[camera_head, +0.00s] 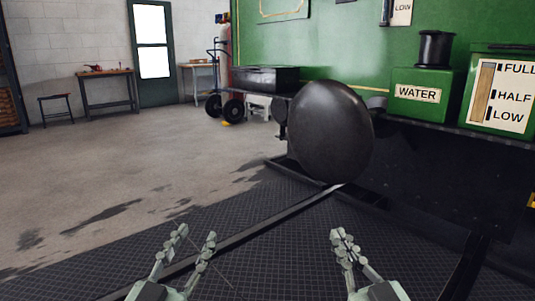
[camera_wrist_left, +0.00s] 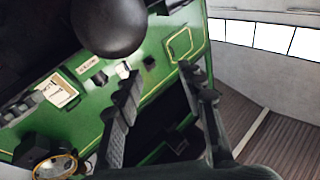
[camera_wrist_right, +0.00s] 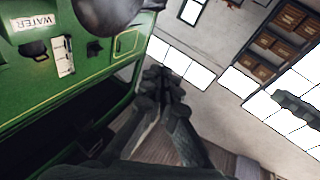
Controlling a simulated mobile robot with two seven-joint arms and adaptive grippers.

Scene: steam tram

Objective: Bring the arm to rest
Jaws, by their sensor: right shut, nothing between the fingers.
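My left gripper (camera_head: 195,238) is at the bottom of the head view, left of centre. Its two fingers stand apart with nothing between them, and the left wrist view shows the same gap (camera_wrist_left: 160,78). My right gripper (camera_head: 340,236) is at the bottom right of centre. Its fingers are together and empty, and they also meet in the right wrist view (camera_wrist_right: 162,74). Both grippers point forward over the dark grid floor, apart from each other. Neither touches anything in the head view.
A large dark rounded body (camera_head: 331,132) stands ahead, in front of the green tram (camera_head: 325,45). A green WATER box (camera_head: 425,110) and a level gauge box (camera_head: 500,92) sit on its ledge at right. A hand truck (camera_head: 222,90) and workbench (camera_head: 108,88) stand far off. Open floor lies left.

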